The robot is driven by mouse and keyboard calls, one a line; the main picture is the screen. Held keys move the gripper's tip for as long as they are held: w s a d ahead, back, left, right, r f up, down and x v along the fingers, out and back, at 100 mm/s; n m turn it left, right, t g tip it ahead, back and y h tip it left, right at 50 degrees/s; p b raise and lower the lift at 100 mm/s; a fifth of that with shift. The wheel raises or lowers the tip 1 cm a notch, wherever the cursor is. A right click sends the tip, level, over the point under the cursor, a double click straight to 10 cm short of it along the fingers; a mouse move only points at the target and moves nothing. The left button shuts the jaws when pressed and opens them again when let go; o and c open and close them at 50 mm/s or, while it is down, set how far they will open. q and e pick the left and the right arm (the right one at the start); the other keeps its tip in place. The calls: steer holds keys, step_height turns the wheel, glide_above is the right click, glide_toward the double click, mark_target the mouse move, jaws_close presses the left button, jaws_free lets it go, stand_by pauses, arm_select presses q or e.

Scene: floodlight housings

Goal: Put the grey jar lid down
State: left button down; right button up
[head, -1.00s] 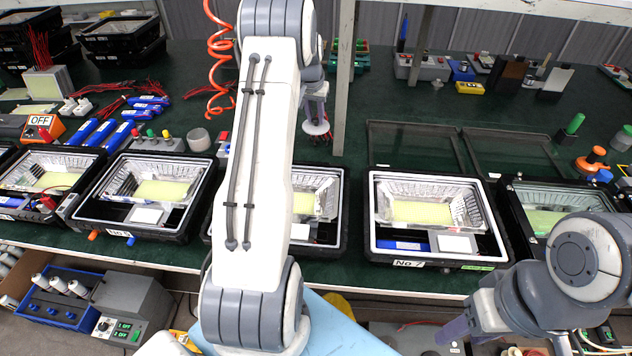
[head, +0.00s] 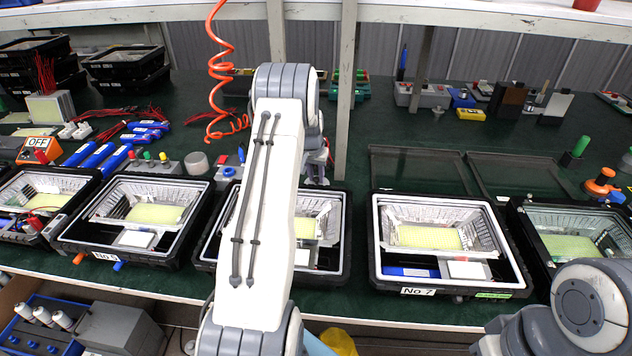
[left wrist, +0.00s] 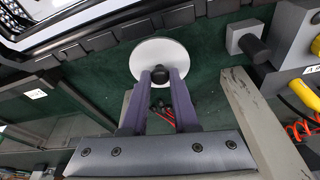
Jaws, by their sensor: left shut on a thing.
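My left gripper (left wrist: 160,82) is shut on that knob. The lid is over the green table top, beside the black rim of a housing. I cannot tell whether it touches the table. In the head view my left gripper (head: 317,165) is small and partly hidden behind my arm, just behind the middle housing. My right arm shows at the lower right of the head view; its gripper is out of the picture.
Open black floodlight housings line the front, including No 7 (head: 445,215) and one further left (head: 142,212). A grey round cup (head: 198,162) stands left of my arm. A grey shelf post (head: 346,90) stands near the gripper.

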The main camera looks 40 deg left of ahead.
arm_select(q)
steer(key=shift+f, duration=1.2)
steer(key=shift+f, duration=0.2)
steer(key=c, duration=0.7)
jaws_free()
steer(key=shift+r, duration=0.1)
